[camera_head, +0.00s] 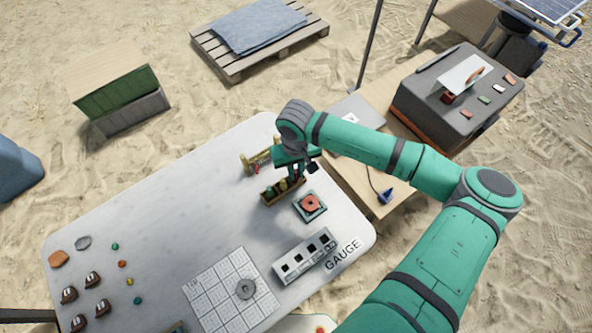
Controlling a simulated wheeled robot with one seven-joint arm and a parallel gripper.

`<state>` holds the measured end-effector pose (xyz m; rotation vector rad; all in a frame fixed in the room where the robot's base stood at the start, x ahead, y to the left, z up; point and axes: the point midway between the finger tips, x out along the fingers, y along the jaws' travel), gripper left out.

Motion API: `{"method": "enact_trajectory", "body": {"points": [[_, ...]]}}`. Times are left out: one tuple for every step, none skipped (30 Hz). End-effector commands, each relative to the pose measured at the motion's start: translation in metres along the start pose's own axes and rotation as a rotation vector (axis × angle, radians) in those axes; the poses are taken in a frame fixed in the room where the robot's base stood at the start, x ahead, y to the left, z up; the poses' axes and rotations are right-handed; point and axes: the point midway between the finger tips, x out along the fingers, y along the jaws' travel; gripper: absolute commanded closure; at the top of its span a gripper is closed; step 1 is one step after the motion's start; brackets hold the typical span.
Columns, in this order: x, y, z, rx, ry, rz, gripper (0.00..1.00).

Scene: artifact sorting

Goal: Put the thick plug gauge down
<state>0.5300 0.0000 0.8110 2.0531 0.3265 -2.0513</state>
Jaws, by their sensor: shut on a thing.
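My gripper (294,174) is at the right end of a small wooden rack (283,197) on the grey table. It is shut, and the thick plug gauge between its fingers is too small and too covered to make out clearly. Small greenish and yellow pieces show in the rack, close under the fingers. I cannot tell whether the held gauge touches the rack or hangs just above it.
A brass-coloured stand (257,162) is close behind the rack. A green-edged plate with a red ring (310,205) lies in front. A grey block with square holes (304,256) and a gridded mat (213,290) lie nearer. The table's middle left (165,215) is clear.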

Motion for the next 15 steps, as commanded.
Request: {"method": "enact_trajectory", "body": {"points": [[0.0005, 0.0006, -0.0003, 0.000, 0.001, 0.001, 1.00], [0.0003, 0.0007, -0.0004, 0.000, 0.001, 0.001, 1.00], [0.0001, 0.0007, -0.0004, 0.000, 0.001, 0.002, 1.00], [0.0000, 0.0007, -0.0004, 0.000, 0.001, 0.001, 1.00], [0.0000, 0.0007, -0.0004, 0.000, 0.001, 0.001, 1.00], [0.0000, 0.0007, -0.0003, 0.000, 0.001, 0.001, 1.00], [0.0002, 0.0008, -0.0003, 0.000, 0.001, 0.002, 1.00], [0.0006, 0.0008, -0.0003, 0.000, 0.001, 0.002, 1.00], [0.0015, 0.0008, -0.0004, 0.000, 0.001, 0.002, 1.00], [0.0023, 0.0008, -0.0005, 0.001, 0.001, 0.002, 1.00], [0.0030, 0.0007, -0.0006, 0.001, 0.002, 0.001, 1.00], [0.0027, 0.0006, -0.0006, 0.001, 0.002, 0.001, 0.78], [0.0027, 0.0006, -0.0006, 0.001, 0.002, 0.001, 0.71], [0.0027, 0.0006, -0.0006, 0.001, 0.002, 0.001, 0.69], [0.0027, 0.0006, -0.0006, 0.001, 0.002, 0.001, 0.69]]}}
